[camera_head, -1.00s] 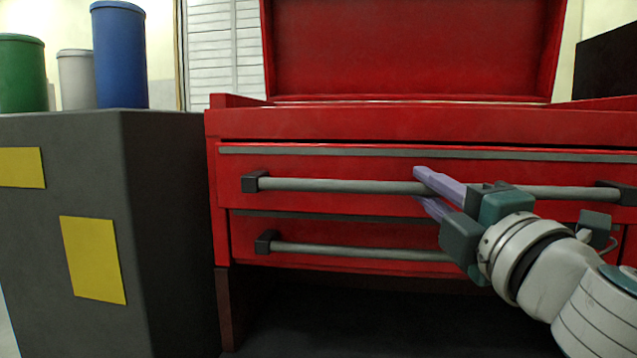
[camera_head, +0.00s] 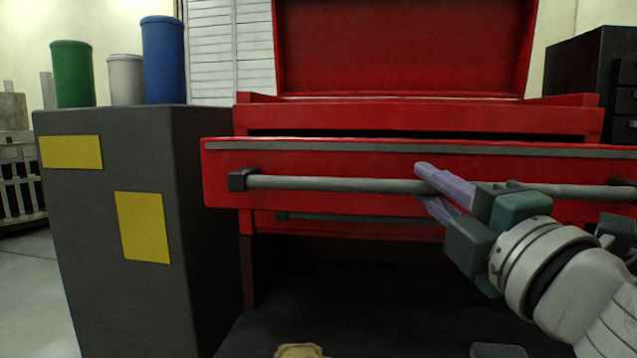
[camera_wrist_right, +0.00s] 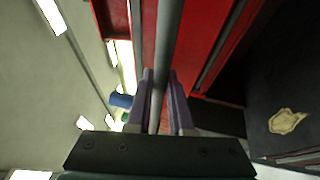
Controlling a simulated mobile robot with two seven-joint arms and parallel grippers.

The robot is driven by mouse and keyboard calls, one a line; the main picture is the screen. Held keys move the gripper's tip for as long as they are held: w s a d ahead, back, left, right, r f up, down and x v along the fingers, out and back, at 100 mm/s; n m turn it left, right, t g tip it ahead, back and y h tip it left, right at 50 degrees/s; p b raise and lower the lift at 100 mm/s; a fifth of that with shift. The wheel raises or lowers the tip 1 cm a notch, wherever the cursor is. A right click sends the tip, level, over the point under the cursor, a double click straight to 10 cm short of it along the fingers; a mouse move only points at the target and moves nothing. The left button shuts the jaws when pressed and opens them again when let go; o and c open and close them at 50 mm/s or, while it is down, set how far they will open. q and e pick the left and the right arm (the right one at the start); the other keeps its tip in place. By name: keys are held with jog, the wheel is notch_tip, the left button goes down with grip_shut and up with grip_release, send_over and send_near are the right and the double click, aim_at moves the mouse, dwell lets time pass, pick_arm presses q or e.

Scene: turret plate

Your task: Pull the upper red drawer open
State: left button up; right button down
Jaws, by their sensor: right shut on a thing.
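The upper red drawer (camera_head: 320,162) of the red tool chest stands out from the chest body, with a dark gap showing above its front. Its long grey bar handle (camera_head: 330,184) runs across the front on black end mounts. My right gripper (camera_head: 432,188) is shut on this handle, right of its middle, with purple fingers above and below the bar. In the right wrist view the handle (camera_wrist_right: 169,50) passes between the two fingers (camera_wrist_right: 162,95). The lower drawer's handle (camera_head: 350,218) is partly hidden beneath the upper drawer. My left gripper is not in view.
A dark grey cabinet (camera_head: 105,210) with yellow labels stands close at the left, bearing green (camera_head: 73,74), grey (camera_head: 127,80) and blue (camera_head: 163,60) canisters. The chest's lid (camera_head: 400,45) is up. A dark cabinet (camera_head: 580,75) stands at the back right.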

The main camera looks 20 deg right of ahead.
jog(key=c, duration=0.8)
grip_release()
jog(key=b+v, duration=0.4)
jog(key=v, duration=0.5)
jog(key=shift+s, duration=0.45)
